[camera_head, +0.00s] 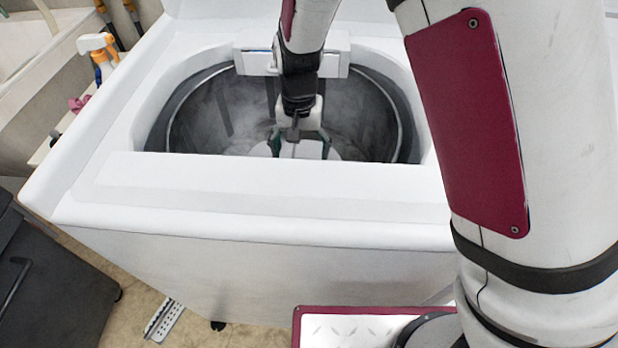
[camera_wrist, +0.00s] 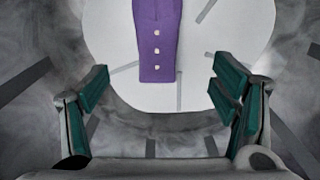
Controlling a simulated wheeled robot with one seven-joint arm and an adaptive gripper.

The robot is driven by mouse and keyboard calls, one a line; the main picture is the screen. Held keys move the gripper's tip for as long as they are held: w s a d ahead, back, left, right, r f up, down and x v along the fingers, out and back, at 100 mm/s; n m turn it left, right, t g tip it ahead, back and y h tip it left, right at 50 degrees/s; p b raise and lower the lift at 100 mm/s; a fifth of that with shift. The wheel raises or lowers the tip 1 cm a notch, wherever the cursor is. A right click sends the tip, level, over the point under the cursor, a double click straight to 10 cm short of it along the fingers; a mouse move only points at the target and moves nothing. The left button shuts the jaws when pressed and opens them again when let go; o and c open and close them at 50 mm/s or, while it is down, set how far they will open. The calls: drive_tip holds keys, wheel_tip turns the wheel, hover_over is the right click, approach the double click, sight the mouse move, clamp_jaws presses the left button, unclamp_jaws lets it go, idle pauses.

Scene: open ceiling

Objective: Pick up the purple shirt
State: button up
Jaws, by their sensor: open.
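The purple shirt (camera_wrist: 158,40) shows in the wrist view at the top centre. It has a row of light buttons and lies on the white round centre piece (camera_wrist: 112,50) of the washer drum. My gripper (camera_wrist: 160,90) is open, with its green-padded fingers spread wide and nothing between them. The shirt's near end shows ahead of the gap between the fingers, apart from them. In the head view my gripper (camera_head: 300,143) reaches down inside the drum. The shirt cannot be made out there; the front rim and my arm hide part of the drum.
The white top-loading washer (camera_head: 250,200) has a grey drum (camera_head: 215,110) whose walls surround my gripper. A spray bottle (camera_head: 100,50) and a pink item (camera_head: 78,103) stand left of the washer. A dark cabinet (camera_head: 55,285) stands at the lower left.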

wheel_tip(320, 180, down, 8)
drive_tip(key=shift+r+b, duration=0.2)
drive_tip(key=shift+b, duration=0.5)
drive_tip(key=shift+s+d+f+b, duration=0.15)
drive_tip(key=shift+f+b, duration=0.2)
drive_tip(key=shift+f, duration=1)
drive_tip(key=shift+s+f+b, duration=0.15)
drive_tip(key=shift+f+b, duration=0.2)
drive_tip(key=shift+f, duration=0.95)
drive_tip(key=shift+c, duration=0.2)
drive_tip(key=c, duration=1.4)
